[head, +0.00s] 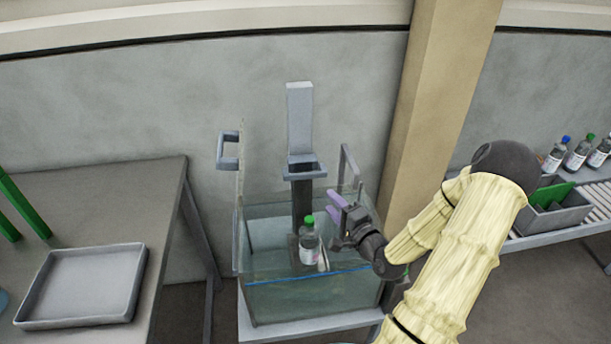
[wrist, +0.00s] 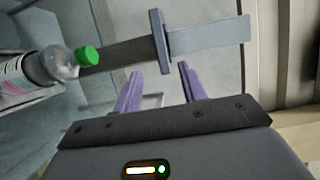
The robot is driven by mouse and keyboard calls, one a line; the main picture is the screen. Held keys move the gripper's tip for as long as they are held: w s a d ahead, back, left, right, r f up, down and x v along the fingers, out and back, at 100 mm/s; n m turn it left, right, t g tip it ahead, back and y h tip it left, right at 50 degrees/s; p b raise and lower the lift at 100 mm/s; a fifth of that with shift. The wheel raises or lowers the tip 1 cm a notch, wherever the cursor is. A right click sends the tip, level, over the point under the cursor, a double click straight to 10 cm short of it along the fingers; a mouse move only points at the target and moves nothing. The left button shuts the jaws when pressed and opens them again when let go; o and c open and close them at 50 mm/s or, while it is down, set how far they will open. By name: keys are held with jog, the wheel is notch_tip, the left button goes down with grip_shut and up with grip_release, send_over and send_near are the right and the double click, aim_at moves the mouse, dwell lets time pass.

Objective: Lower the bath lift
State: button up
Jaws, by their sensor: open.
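The bath lift (head: 302,205) is an upright dark post with a grey block and a tall grey plate (head: 299,115) on top, standing in a glass-walled water bath (head: 260,300). A bottle with a green cap (head: 308,242) stands upright by the foot of the post; its lower part is seen through the glass. My gripper (head: 337,206) is open and empty, its purple fingers just right of the post. In the wrist view the lift's crossbar (wrist: 159,42) lies just beyond the open fingers (wrist: 159,74), apparently apart from them, with the bottle (wrist: 45,68) to the left.
A grey tray (head: 80,285) lies on the left table (head: 115,200). A tan pillar (head: 432,100) stands behind my arm. At right, a grey bin (head: 555,215) and several bottles (head: 577,153) stand on a bench.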

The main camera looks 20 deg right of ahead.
aim_at(306, 177)
jog(key=w, duration=0.4)
jog(key=w+a+p, duration=0.1)
jog(key=w, duration=0.9)
jog(key=shift+w+a, duration=0.1)
jog(key=shift+a, duration=0.25)
grip_shut()
